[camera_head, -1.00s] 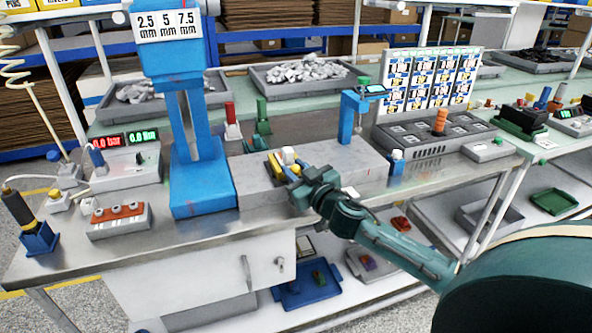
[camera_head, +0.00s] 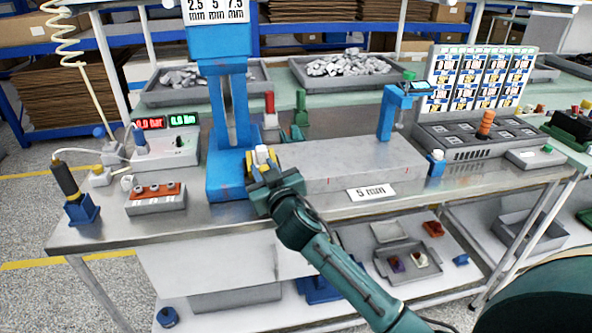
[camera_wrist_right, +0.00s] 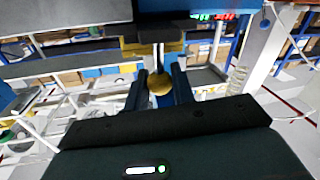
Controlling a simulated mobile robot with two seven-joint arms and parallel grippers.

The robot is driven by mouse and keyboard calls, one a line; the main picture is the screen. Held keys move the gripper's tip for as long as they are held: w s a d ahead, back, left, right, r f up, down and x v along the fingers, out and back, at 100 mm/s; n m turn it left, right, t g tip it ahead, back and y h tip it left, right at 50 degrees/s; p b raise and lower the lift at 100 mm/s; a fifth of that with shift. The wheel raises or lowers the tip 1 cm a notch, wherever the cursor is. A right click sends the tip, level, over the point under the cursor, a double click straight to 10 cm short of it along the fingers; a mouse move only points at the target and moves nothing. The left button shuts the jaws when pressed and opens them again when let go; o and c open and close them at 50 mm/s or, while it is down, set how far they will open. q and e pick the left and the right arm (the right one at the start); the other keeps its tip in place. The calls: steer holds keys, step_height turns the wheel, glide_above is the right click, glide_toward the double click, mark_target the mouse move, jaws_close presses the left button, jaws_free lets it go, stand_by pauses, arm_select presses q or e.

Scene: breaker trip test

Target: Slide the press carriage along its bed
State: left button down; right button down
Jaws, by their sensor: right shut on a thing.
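The press carriage (camera_head: 262,156), a small yellow and blue block with a white piece on top, is at the left end of the long grey bed (camera_head: 350,165). It stands close beside the foot of the blue press column (camera_head: 228,165); I cannot tell whether they touch. My right gripper (camera_head: 258,184) is at the carriage's front, hiding part of it. In the right wrist view my right gripper (camera_wrist_right: 159,88) has its dark fingers on both sides of a round brass-coloured knob (camera_wrist_right: 160,84), below a yellow part of the carriage (camera_wrist_right: 140,50). My left gripper is out of view.
A blue clamp post (camera_head: 388,112) stands at the bed's right half, and a "5 mm" card (camera_head: 372,193) is in front. Red and green posts (camera_head: 301,108) stand behind. The table's front strip is mostly clear.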

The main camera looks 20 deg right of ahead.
arm_select(q)
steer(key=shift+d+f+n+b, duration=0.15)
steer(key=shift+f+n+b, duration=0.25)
steer(key=shift+b, duration=0.55)
arm_select(e)
steer(key=w+a, duration=0.1)
steer(key=a, duration=0.5)
steer(key=shift+w+a, duration=0.25)
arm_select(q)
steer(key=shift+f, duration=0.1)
arm_select(e)
steer(key=shift+a, duration=0.1)
steer(key=c, duration=1.2)
jaws_free()
steer(key=shift+a, duration=0.1)
steer(key=shift+c, duration=0.2)
arm_select(q)
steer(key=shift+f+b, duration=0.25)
steer(key=shift+b, duration=0.05)
arm_select(e)
steer(key=s, duration=1.3)
steer(key=shift+a, duration=0.15)
